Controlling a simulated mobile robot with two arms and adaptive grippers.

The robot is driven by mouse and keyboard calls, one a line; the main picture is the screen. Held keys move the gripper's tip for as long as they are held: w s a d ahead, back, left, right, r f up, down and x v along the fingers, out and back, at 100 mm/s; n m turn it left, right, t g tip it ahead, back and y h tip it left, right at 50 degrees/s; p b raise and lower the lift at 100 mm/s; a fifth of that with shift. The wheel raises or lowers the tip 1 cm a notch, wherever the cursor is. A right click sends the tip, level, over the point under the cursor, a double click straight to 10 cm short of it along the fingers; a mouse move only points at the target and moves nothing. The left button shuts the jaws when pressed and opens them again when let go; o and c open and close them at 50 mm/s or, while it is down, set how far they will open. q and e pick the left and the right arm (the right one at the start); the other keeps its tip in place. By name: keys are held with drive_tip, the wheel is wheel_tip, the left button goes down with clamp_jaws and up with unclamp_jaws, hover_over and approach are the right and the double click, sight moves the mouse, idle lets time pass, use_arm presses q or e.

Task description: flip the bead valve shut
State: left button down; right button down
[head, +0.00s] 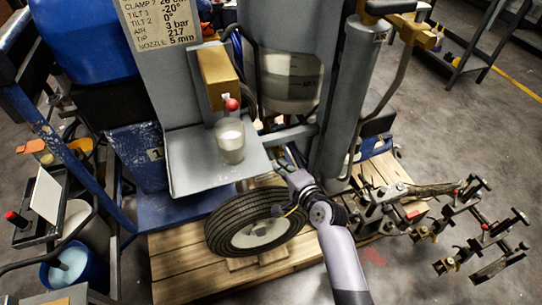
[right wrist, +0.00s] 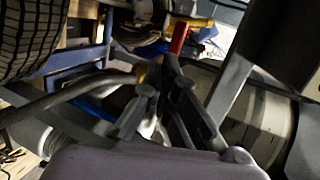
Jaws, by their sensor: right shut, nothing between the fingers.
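A red ball knob (head: 232,104) shows in the head view under a brass-coloured block, just above a clear cup (head: 230,142) of white material on a grey shelf. My right gripper (head: 291,154) is right of the shelf, above the tire, apart from the knob and cup. Its fingers are shut and empty. In the right wrist view, a red handle (right wrist: 180,38) shows just beyond the dark fingers (right wrist: 168,85); I cannot tell whether they touch. I cannot tell which red part is the bead valve, nor its lever position. My left gripper is out of view.
A grey cylinder (head: 350,90) and a tank (head: 290,82) rise behind my right gripper. A blue bucket (head: 75,267) stands at left.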

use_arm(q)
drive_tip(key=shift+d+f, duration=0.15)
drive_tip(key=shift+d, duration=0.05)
use_arm(e)
drive_tip(key=x, duration=0.2)
drive_tip(key=r+x, duration=0.1)
drive_tip(key=x, duration=0.2)
drive_tip(key=shift+w+a, duration=0.15)
drive_tip(key=shift+w, duration=0.1)
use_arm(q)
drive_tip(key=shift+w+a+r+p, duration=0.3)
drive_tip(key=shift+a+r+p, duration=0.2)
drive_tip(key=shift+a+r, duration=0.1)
use_arm(e)
drive_tip(key=shift+w+a+r, duration=0.3)
drive_tip(key=shift+w+a, duration=0.25)
drive_tip(key=shift+a, duration=0.05)
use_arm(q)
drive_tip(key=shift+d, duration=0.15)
use_arm(e)
drive_tip(key=shift+s, duration=0.1)
